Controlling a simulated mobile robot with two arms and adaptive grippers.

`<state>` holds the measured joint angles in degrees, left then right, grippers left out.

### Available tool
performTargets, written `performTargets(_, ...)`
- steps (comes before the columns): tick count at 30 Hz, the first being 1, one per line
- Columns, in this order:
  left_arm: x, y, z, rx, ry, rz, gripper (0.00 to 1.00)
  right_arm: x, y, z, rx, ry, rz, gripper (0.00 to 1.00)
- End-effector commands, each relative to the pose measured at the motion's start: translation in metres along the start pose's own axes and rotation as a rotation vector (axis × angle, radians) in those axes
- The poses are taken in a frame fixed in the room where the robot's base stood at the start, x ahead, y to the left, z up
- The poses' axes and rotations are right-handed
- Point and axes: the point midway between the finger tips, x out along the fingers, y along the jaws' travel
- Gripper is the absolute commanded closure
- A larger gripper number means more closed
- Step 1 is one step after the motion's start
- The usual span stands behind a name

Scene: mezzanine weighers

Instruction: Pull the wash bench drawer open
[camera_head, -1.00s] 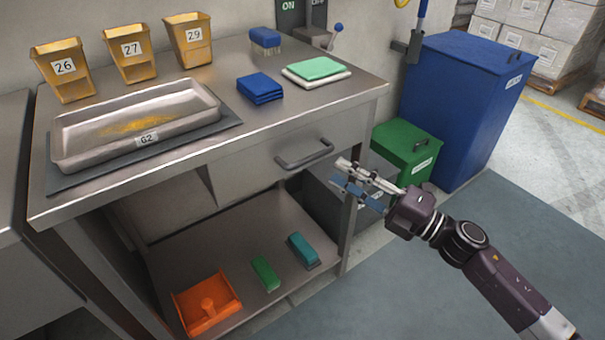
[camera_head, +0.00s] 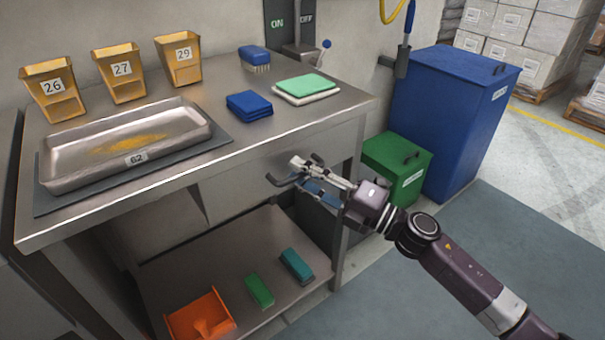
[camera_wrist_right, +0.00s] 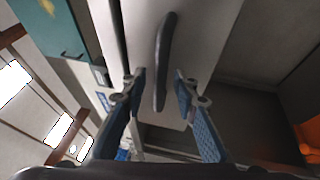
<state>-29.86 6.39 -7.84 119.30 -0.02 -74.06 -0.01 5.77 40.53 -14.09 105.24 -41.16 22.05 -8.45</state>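The wash bench (camera_head: 290,130) is a grey metal table, with its drawer (camera_head: 345,142) under the right part of the top. The drawer front looks flush with the bench. Its dark bar handle (camera_head: 277,181) is partly hidden by my right gripper (camera_head: 299,174). In the right wrist view the handle (camera_wrist_right: 165,55) crosses the drawer front (camera_wrist_right: 210,40) and lies between the open fingers of my right gripper (camera_wrist_right: 160,88). I see a gap on each side of it. I cannot tell whether the fingertips reach past the bar. My left gripper is not in view.
On the bench stand a metal tray (camera_head: 60,178), yellow bins (camera_head: 120,75), a blue brush (camera_head: 254,57) and folded cloths (camera_head: 249,105). The lower shelf (camera_head: 215,262) holds an orange scoop (camera_head: 200,312) and two green blocks. Green (camera_head: 398,170) and blue bins (camera_head: 450,120) stand to the right.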

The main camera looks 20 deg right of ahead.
Motion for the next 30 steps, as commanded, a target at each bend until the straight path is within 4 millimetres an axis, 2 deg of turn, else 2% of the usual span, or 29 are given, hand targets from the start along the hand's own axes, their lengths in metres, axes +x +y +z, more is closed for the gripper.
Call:
performTargets(5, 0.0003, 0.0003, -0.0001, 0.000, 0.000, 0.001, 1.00, -0.0001, -0.0003, 0.0001, 0.000, 0.000, 0.000, 0.73)
performTargets(12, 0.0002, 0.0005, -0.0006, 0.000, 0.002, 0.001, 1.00, -0.0003, -0.0003, 0.0001, 0.000, 0.000, 0.000, 0.99)
performTargets(30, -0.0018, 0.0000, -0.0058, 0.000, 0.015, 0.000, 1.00, -0.0006, -0.0006, 0.0000, 0.002, 0.000, -0.002, 1.00)
